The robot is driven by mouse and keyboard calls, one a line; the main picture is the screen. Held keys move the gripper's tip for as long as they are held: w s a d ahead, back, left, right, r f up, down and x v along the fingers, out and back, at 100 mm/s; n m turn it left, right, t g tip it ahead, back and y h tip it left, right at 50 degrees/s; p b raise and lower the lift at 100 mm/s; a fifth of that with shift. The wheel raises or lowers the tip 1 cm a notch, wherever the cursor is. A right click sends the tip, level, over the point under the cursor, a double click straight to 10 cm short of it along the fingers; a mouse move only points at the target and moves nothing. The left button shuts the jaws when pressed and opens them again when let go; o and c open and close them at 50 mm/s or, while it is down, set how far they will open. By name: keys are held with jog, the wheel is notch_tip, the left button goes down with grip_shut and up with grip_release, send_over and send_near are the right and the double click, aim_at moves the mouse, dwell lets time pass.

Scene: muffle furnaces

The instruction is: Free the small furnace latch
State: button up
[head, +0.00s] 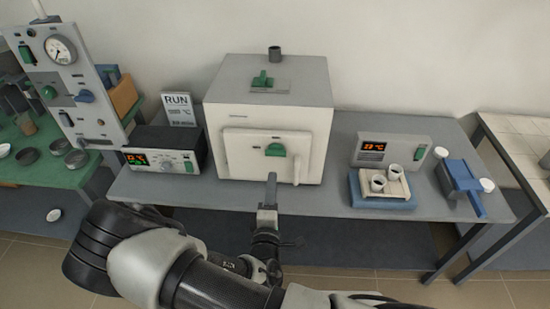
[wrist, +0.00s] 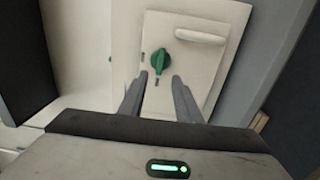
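The small furnace (head: 225,117) is a cream box with a grey top, standing on the grey table. Its front door (head: 244,153) appears closed and carries a green latch knob (head: 275,150) and a pale vertical handle (head: 296,170). In the wrist view the green latch (wrist: 159,61) sits just beyond my fingertips, near the middle. My gripper (wrist: 157,77) has its two grey fingers apart, with nothing between them. In the head view my gripper (head: 271,177) is in front of the door, just below the latch. Contact with the latch is not visible.
A controller box (head: 165,150) and a RUN sign (head: 178,109) stand left of the furnace. To the right are a display unit (head: 391,150), a blue tray with white crucibles (head: 382,203) and a blue-handled tool (head: 463,183).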

aim_at(275, 156)
jog(key=w+p, duration=0.1)
jog(key=w, duration=1)
jog(key=shift+d+p, duration=0.15)
jog(key=shift+p, duration=0.15)
grip_shut()
